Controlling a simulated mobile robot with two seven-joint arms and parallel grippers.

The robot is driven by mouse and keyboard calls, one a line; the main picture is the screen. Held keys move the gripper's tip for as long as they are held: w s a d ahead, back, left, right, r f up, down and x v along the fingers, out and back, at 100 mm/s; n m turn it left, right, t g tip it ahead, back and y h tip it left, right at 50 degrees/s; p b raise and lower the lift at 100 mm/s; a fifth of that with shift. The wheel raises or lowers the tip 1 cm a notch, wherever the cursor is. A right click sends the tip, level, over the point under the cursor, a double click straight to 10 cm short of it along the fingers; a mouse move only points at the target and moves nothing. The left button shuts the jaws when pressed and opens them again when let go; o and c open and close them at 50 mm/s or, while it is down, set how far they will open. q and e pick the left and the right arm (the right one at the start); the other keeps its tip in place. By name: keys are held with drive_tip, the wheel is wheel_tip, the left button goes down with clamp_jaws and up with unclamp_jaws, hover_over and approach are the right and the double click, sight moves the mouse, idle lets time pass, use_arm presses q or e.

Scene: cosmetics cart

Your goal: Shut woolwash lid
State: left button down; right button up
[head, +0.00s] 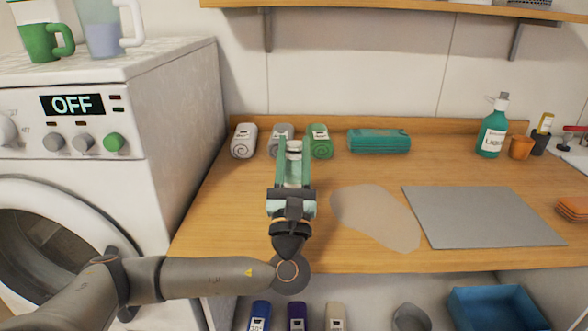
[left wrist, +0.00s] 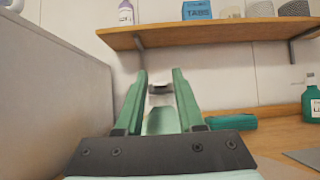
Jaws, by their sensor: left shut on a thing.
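My left gripper (head: 294,150) reaches over the wooden counter toward its back edge, its two green fingers closed around a pale green item with a whitish and grey cap (head: 294,147). In the left wrist view, the cap (left wrist: 160,88) shows between the fingertips, with the pale green body (left wrist: 162,120) below it. I take this for the woolwash and its lid, but no label is readable. The fingers hide its sides, and I cannot tell whether the lid is open or closed. My right gripper is not in view.
White, grey and green rolls (head: 319,142) lie close behind the gripper. A folded teal cloth (head: 379,141) and green pump bottle (head: 493,128) are to the right. A washing machine (head: 178,110) stands left. A beige patch (head: 375,215) and grey mat (head: 480,217) lie on the counter.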

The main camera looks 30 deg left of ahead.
use_arm(q)
drive_tip(key=shift+f+t+y+b, duration=0.3)
drive_tip(key=shift+f+t+b, duration=0.3)
drive_tip(key=shift+b, duration=0.9)
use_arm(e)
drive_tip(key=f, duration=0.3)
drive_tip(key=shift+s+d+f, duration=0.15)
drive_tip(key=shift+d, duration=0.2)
use_arm(q)
drive_tip(key=shift+r, duration=0.1)
drive_tip(key=c, duration=0.8)
unclamp_jaws()
drive_tip(key=b+v, duration=0.1)
drive_tip(key=v, duration=1.1)
drive_tip(key=shift+f, duration=0.3)
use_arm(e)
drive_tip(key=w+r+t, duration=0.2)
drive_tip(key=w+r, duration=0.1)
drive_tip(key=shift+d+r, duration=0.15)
use_arm(q)
drive_tip(key=shift+d, duration=0.1)
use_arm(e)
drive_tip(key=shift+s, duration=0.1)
